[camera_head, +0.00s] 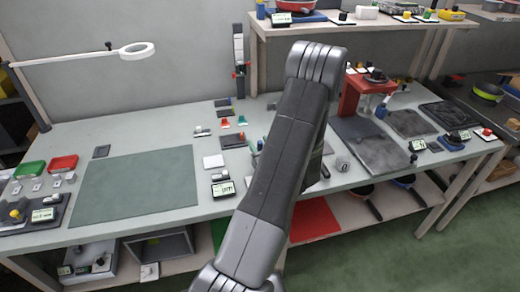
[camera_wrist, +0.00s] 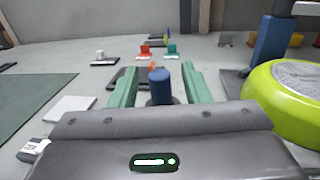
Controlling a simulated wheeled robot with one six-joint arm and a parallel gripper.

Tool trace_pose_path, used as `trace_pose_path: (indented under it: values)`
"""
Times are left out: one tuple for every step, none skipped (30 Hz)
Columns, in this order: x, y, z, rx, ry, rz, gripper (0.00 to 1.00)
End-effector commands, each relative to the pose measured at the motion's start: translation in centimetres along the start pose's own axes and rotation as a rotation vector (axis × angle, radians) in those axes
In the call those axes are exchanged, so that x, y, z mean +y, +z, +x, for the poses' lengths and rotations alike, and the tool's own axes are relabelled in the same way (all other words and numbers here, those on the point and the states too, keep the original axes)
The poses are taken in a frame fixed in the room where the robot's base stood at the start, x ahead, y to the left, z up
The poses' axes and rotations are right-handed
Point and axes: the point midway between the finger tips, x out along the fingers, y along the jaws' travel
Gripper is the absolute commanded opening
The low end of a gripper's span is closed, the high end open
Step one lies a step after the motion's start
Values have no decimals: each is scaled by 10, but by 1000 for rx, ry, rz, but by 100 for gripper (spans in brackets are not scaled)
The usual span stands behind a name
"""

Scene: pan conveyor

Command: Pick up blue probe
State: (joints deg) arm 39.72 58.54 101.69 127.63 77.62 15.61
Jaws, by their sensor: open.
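The blue probe (camera_wrist: 159,88) stands upright in the wrist view, with a rounded blue top and a darker lower part. My gripper (camera_wrist: 158,70) is open, with one green finger on each side of the probe and a gap showing on both sides. The lower end of the probe is hidden behind the gripper body. In the head view a small blue upright piece (camera_head: 260,145) shows just left of my arm, and it looks like the same probe. My gripper is hidden behind my arm there.
A yellow-green pan (camera_wrist: 262,90) is close on the right, near a blue post (camera_wrist: 271,45). A white square (camera_wrist: 68,109) and a dark green mat (camera_wrist: 30,100) lie left. Small red and green pieces stand beyond. A red stand (camera_head: 352,95) is right of my arm.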

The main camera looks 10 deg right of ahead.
Motion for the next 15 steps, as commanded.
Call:
trace_pose_path:
  values:
    - [0,0,0,0,0,0,42]
    - [0,0,0,0,0,0,42]
    - [0,0,0,0,0,0,42]
    - [0,0,0,0,0,0,39]
    - [0,0,0,0,0,0,33]
    - [0,0,0,0,0,0,25]
    - [0,0,0,0,0,0,19]
    - [0,0,0,0,0,0,13]
    - [0,0,0,0,0,0,5]
    - [0,0,0,0,0,0,0]
    - [0,0,0,0,0,0,0]
    - [0,0,0,0,0,0,0]
    - [0,0,0,0,0,0,0]
    - [0,0,0,0,0,0,0]
    - [0,0,0,0,0,0,0]
